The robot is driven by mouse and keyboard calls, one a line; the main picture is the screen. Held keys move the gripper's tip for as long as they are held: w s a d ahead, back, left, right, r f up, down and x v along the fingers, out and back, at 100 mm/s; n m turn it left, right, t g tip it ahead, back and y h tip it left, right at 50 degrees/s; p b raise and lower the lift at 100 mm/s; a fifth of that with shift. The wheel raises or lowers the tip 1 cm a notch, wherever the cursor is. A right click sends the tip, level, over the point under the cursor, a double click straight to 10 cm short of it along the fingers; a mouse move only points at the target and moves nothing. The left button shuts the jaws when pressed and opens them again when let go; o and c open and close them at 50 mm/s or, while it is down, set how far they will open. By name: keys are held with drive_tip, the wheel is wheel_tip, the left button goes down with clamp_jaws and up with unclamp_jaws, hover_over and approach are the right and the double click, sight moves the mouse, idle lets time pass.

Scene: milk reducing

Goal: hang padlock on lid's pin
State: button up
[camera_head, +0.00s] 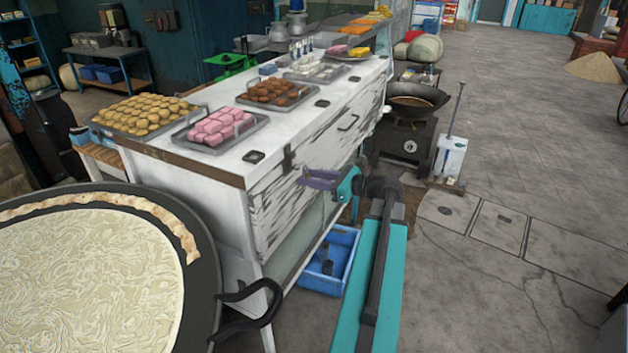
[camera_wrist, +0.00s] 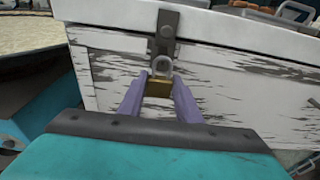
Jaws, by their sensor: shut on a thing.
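The padlock (camera_wrist: 158,88) has a brass body and a grey shackle. My gripper (camera_wrist: 158,82) has purple fingers shut on the padlock's body, with the shackle pointing up. The dark metal hasp (camera_wrist: 167,24) hangs from the lid (camera_wrist: 235,28) of the white chest, straight ahead. The shackle overlaps the lower end of the hasp in the wrist view. I cannot tell whether it is around the pin, touching it or short of it. In the head view my gripper (camera_head: 318,179) is at the chest's front, near the hasp (camera_head: 287,158); the padlock is too small to make out there.
The chest's white top (camera_head: 290,122) carries trays of pink (camera_head: 220,126) and brown sweets (camera_head: 272,90). A blue crate (camera_head: 328,260) sits below my gripper. A large round pan (camera_head: 205,290) stands at the left front. A wok (camera_head: 412,100) stands beyond.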

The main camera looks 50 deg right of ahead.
drive_tip(key=shift+b+x, duration=0.3)
drive_tip(key=shift+x, duration=1.8)
drive_tip(key=shift+f, duration=0.35)
drive_tip(key=o, duration=1.2)
drive_tip(key=b+v, duration=0.2)
drive_tip(key=v, duration=1.1)
drive_tip(key=shift+s, duration=0.4)
drive_tip(key=shift+r, duration=0.1)
